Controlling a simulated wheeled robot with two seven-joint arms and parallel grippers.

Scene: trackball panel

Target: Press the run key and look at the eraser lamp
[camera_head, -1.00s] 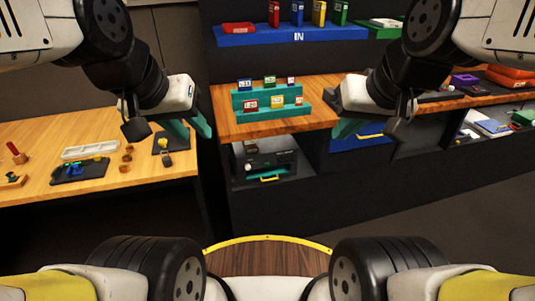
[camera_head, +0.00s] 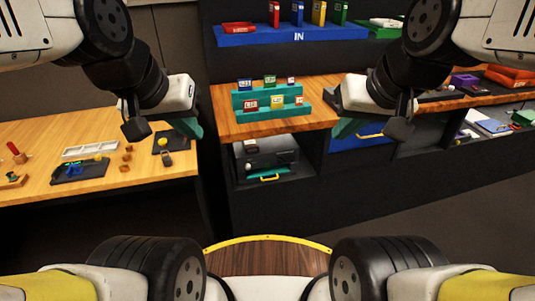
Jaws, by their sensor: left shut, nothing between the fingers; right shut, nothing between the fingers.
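I cannot make out a run key or an eraser lamp; any markings are too small to read. A small dark panel (camera_head: 168,143) with a yellow ball (camera_head: 162,141) lies on the left wooden table, left of and below my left gripper. My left gripper (camera_head: 190,128) has teal fingers, shut and empty, above the gap between the table and the shelf unit. My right gripper (camera_head: 345,128) also has teal fingers, shut and empty, in front of the shelf unit. Neither gripper appears to touch anything.
The left table (camera_head: 30,180) holds a white tray (camera_head: 90,150), a dark board (camera_head: 80,171) and small wooden blocks. A teal stepped stand (camera_head: 270,114) carries several small coloured boxes. Open floor lies at right.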

